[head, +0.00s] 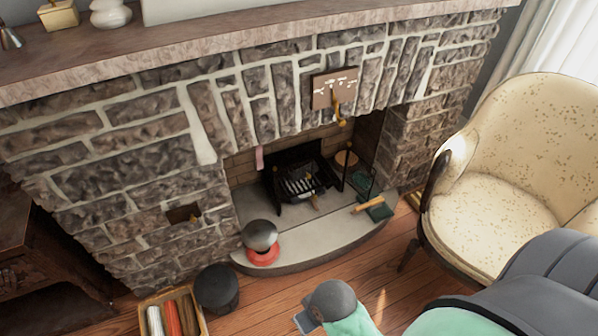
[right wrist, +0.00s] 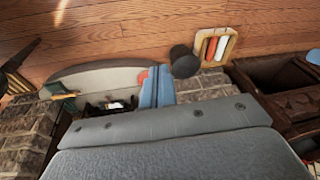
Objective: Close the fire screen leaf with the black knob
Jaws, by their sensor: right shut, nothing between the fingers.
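A black fire screen or grate (head: 290,178) stands in the fireplace opening, with dark upright panels at its sides; it also shows in the right wrist view (right wrist: 105,108). I cannot make out a black knob or tell how far any leaf is turned. My right gripper (head: 301,320) is at the bottom of the head view, in front of the hearth and well apart from the screen. In the right wrist view its blue fingers (right wrist: 157,86) are together and empty, covering part of the hearth. My left gripper is not in view.
A round metallic pot (head: 260,234) sits on a red ring (head: 262,257) at the hearth's (head: 300,254) left. A black bucket (head: 217,289) and a wooden crate (head: 194,298) stand left on the floor. A green dustpan (head: 379,211) lies right; a cream armchair (head: 505,150) stands beyond.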

